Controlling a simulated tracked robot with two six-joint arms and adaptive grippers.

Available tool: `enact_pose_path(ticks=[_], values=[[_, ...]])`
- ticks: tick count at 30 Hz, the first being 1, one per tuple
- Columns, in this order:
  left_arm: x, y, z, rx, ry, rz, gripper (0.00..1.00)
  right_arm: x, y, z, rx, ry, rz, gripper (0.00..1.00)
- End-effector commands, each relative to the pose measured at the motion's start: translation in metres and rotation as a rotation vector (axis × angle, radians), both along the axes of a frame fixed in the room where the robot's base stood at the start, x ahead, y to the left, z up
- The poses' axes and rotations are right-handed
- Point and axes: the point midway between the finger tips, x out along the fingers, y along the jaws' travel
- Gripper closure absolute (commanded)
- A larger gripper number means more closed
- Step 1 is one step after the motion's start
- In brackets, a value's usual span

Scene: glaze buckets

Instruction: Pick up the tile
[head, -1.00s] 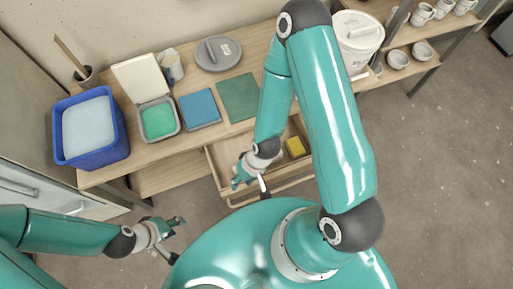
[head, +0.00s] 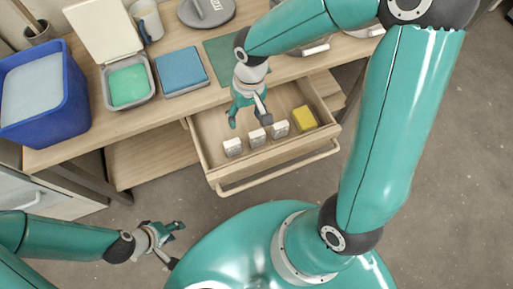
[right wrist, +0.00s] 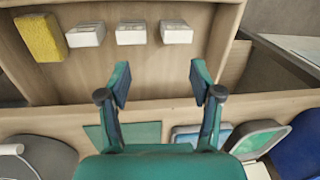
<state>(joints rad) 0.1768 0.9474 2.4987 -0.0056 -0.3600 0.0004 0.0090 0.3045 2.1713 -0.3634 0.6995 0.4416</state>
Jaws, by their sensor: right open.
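No single object is plainly the tile. Three small white blocks stand in a row in the open drawer: left (head: 232,147), middle (head: 257,138) and right (head: 280,129). They also show along the top of the right wrist view (right wrist: 131,33). A flat blue square (head: 181,69) and a dark green square (head: 215,50) lie on the bench top, the green one partly behind my right arm. My right gripper (head: 249,117) is open and empty over the drawer, fingers pointing toward the white blocks but apart from them. My left gripper (head: 175,243) is open and empty, low at the left.
The wooden drawer (head: 206,156) also holds a yellow sponge (head: 304,118) at its right. On the bench are a blue tub (head: 68,105), a lidded box with green contents (head: 129,85), a mug (head: 146,20) and a grey lid (head: 205,10). Floor in front is clear.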

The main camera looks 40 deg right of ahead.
Motion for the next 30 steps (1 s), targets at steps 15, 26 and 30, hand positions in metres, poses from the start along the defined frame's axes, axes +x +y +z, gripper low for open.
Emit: enact_pose_path(ticks=[15,26,30], values=[[0.000,0.000,-0.063,0.000,-0.001,0.000,0.60,-0.006,-0.036,-0.025,-0.121,0.006,-0.066,0.35],[0.000,0.000,-0.082,0.000,-0.001,0.000,0.60,-0.006,-0.036,-0.098,-0.120,0.005,-0.067,0.35],[0.000,0.000,-0.085,0.000,-0.001,0.000,0.60,-0.006,-0.036,-0.109,-0.120,0.003,-0.068,0.35]])
